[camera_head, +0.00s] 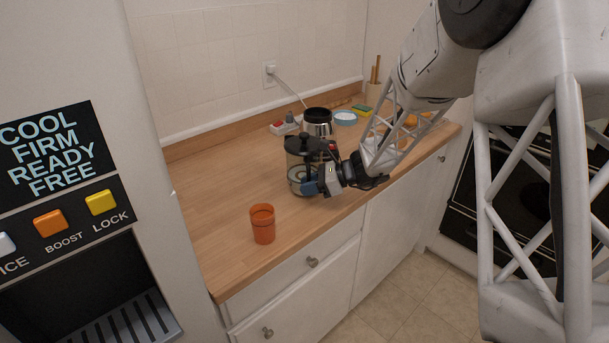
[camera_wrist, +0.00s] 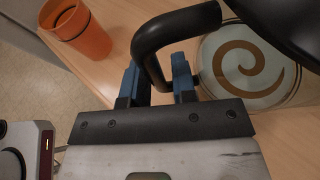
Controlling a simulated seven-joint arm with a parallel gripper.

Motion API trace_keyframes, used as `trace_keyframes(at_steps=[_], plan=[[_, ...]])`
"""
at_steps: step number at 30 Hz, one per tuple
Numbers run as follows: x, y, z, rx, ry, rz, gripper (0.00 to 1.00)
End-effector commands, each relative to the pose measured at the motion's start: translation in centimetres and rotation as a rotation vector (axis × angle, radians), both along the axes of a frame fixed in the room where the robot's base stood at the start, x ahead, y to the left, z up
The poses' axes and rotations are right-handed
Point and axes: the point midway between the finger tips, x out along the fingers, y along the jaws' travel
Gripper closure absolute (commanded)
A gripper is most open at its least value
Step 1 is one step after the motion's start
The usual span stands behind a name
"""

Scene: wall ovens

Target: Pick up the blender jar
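The blender jar (camera_head: 295,178) is a clear glass vessel with a black lid and a black handle. It stands upright on the wooden counter near its front edge. In the wrist view its glass body (camera_wrist: 250,62), with a tan swirl visible through it, is at the right. My gripper (camera_head: 318,186) is at the jar's handle side. In the wrist view the blue fingers of my gripper (camera_wrist: 158,82) are apart on either side of the lower part of the black handle (camera_wrist: 148,45). A narrow gap seems to show beside the right finger. My wrist hides part of the jar in the head view.
An orange cup (camera_head: 262,224) stands on the counter (camera_head: 222,203) left of the jar. A silver and black appliance (camera_head: 318,122) stands behind the jar. The counter's left part is mostly clear.

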Motion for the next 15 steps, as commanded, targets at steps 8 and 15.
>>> trace_keyframes(at_steps=[8,15], plan=[[0.0,-0.01,0.01,0.0,0.0,0.0,0.78],[-0.02,-0.01,-0.02,0.0,0.0,0.0,1.0]])
